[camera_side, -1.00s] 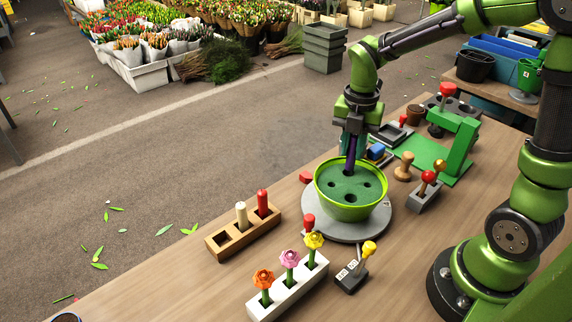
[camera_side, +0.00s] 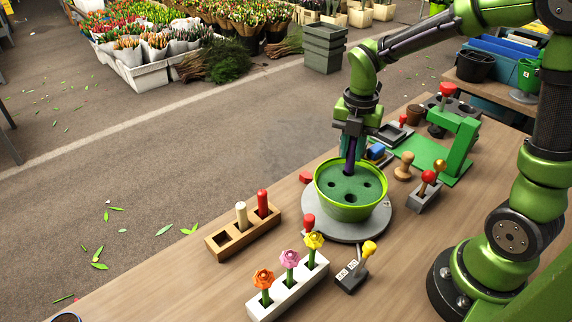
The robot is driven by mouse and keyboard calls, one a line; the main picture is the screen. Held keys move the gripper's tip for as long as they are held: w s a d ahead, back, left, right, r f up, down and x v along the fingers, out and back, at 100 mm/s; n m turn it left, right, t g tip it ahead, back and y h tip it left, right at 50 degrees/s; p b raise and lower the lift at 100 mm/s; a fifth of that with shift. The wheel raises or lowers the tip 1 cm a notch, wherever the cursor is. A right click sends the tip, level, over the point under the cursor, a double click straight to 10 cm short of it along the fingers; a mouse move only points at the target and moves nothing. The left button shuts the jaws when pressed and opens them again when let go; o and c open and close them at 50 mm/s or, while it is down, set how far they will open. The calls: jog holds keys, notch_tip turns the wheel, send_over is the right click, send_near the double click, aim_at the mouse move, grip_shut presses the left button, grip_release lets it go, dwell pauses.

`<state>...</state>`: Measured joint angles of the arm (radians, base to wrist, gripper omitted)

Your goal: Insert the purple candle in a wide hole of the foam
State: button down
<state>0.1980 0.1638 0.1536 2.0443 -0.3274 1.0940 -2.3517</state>
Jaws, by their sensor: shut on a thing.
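My gripper (camera_side: 352,133) is above the back of the green pot (camera_side: 350,208), pointing down, and is shut on the dark purple candle (camera_side: 350,160). The candle is upright, and its lower end is at the far hole of the green foam (camera_side: 352,191). I cannot tell how deep it sits in that hole. Other dark holes show in the foam at the left, right and front. The pot stands on a round grey disc (camera_side: 346,230).
A wooden block (camera_side: 235,243) holds a cream and a red candle at the left of the pot. A white block (camera_side: 290,295) with three flowers stands in front. A lever box (camera_side: 350,278), a stamp (camera_side: 403,166) and a green press (camera_side: 458,145) are nearby.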

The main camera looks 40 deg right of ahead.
aim_at(349, 170)
jog(key=shift+f, duration=2.05)
jog(key=c, duration=0.9)
grip_release()
notch_tip(349, 170, up, 17)
jog(key=shift+f, duration=0.1)
